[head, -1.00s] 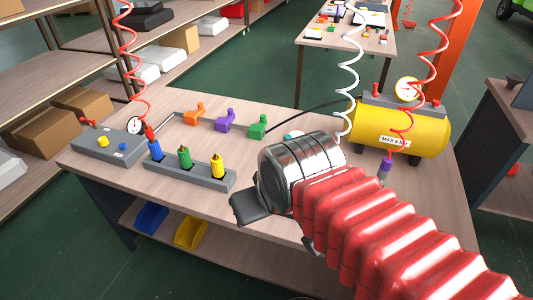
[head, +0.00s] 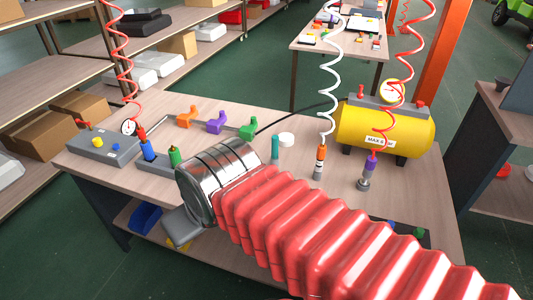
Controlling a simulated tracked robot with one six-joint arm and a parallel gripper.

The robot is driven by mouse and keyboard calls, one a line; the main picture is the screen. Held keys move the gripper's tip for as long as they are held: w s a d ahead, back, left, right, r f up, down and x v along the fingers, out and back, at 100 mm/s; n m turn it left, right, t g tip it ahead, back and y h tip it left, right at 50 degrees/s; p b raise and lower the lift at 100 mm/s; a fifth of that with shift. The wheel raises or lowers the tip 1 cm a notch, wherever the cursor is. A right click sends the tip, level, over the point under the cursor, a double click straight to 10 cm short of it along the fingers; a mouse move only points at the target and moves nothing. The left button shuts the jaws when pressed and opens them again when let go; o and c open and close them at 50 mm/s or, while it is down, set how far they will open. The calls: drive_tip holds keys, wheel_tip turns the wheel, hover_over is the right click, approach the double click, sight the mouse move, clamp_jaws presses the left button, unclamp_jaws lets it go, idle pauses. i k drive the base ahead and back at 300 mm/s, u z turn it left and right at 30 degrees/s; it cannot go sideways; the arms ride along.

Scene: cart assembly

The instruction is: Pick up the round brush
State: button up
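My gripper (head: 183,228) is over the near edge of the workbench, left of the middle. One grey finger shows below the silver wrist; the rest is hidden, so I cannot tell its opening. No thing is clearly recognisable as the round brush. A grey holder (head: 158,170) carries a blue tool (head: 148,149) and a green tool (head: 174,156), both upright; its right part is hidden behind my wrist. An orange-topped tool (head: 320,158) and a purple-topped tool (head: 367,171) stand on the bench. A teal upright piece (head: 275,147) stands near a white round piece (head: 286,140).
A yellow compressor (head: 385,128) stands at the right back of the bench. Orange (head: 188,116), purple (head: 216,121) and green (head: 248,127) hooked pieces sit on a rail. Coiled hoses hang down. A blue bin (head: 145,217) is on the lower shelf.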

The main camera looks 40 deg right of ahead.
sight(275, 142)
drive_tip(key=z, duration=0.05)
drive_tip(key=i, duration=1)
drive_tip(key=u, duration=0.05)
